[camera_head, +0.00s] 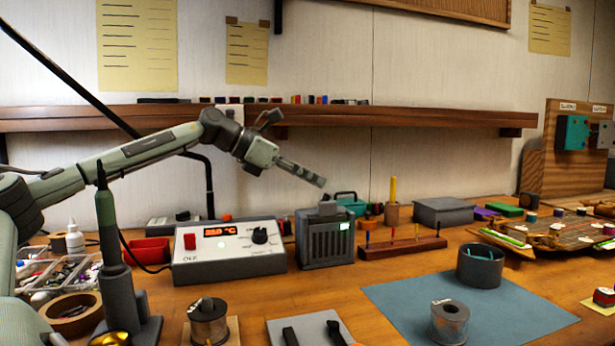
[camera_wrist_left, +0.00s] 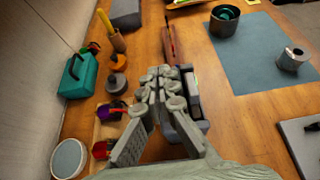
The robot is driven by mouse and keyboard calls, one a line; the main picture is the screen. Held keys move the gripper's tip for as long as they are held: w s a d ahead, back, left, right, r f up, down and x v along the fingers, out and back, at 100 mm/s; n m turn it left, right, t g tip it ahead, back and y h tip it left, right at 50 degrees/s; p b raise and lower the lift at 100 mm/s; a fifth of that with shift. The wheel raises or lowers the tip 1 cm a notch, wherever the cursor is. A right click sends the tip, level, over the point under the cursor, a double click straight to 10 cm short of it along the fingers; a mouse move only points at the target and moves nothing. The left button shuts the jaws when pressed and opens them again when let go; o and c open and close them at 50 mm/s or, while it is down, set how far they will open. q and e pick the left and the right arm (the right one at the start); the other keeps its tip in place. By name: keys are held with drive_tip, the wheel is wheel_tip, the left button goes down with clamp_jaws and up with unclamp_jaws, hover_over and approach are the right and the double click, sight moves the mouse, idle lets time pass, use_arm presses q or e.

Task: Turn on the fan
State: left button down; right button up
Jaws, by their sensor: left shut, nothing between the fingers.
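The fan appears to be the dark grey box (camera_head: 325,250) with a slatted front, standing upright on the bench. A small pale green lit patch (camera_head: 345,226) is at the upper right of its front, and a grey block sits on its top. My left gripper (camera_head: 322,183) is shut and empty, above the fan with a visible gap. In the left wrist view the closed fingers (camera_wrist_left: 166,76) cover most of the fan (camera_wrist_left: 204,126); only its right edge shows. Whether the fan is running cannot be told. My right gripper is not in view.
A soldering station (camera_head: 230,265) with a lit red display stands left of the fan. A rack with upright tools (camera_head: 402,247) is close on its right. A teal box (camera_head: 352,204) stands behind. A blue mat (camera_head: 400,300) lies in front right. A wooden shelf (camera_head: 400,116) runs along the wall.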

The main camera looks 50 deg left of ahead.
use_arm(q)
drive_tip(key=shift+s+r, duration=0.1)
drive_tip(key=shift+r, duration=0.05)
drive_tip(key=v, duration=1.1)
drive_tip(key=shift+s+a, duration=0.25)
drive_tip(key=shift+s, duration=0.1)
drive_tip(key=shift+r, duration=0.1)
